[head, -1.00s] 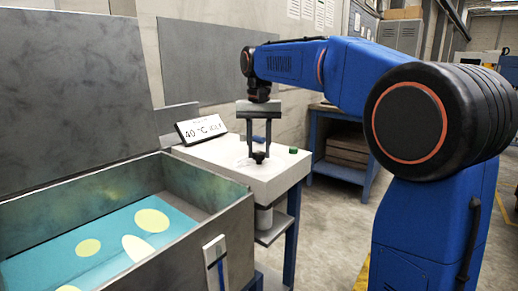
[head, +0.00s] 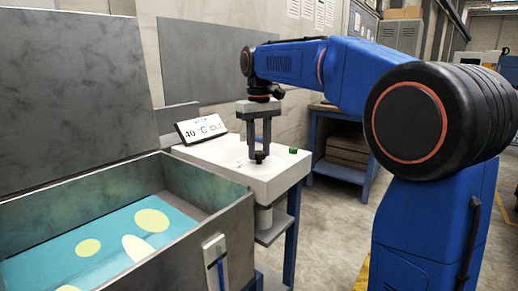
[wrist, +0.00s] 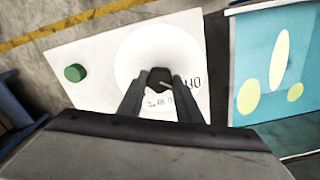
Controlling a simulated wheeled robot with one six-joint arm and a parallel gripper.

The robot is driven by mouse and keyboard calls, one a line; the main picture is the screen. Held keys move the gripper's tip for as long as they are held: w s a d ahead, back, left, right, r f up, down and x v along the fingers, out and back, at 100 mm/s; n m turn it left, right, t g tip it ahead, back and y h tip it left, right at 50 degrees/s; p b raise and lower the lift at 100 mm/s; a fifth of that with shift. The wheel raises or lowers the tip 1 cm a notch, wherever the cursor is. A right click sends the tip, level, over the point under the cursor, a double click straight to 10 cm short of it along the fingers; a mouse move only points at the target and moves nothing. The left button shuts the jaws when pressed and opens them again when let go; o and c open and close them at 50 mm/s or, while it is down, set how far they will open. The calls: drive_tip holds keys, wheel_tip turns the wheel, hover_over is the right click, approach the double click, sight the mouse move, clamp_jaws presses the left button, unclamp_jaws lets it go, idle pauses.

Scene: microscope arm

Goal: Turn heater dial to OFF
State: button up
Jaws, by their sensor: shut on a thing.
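The black heater dial (wrist: 160,77) sits in the middle of a round pale dial face (wrist: 157,53) on a white control box (head: 235,165). My gripper (head: 259,156) points straight down over the box and its two fingers are shut on the dial; it shows in the wrist view (wrist: 160,84) too. Part of the dial is hidden by the fingers. Dark printed marks show on the face beside and below the dial, partly covered by the fingers, and I cannot tell which mark the dial points to.
A tilted display (head: 201,129) reading 40 °C stands at the back of the box. A green button (head: 293,150) is at its right. An open metal tank (head: 228,225) with a blue floor and pale yellow ovals stands at the left front. A blue bench (head: 340,172) stands behind.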

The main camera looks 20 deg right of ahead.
sight(259, 153)
drive_tip(key=shift+n, duration=0.6)
drive_tip(key=o, duration=1)
drive_tip(key=shift+o, duration=0.2)
wheel_tip(259, 153, up, 17)
drive_tip(key=shift+r, duration=0.2)
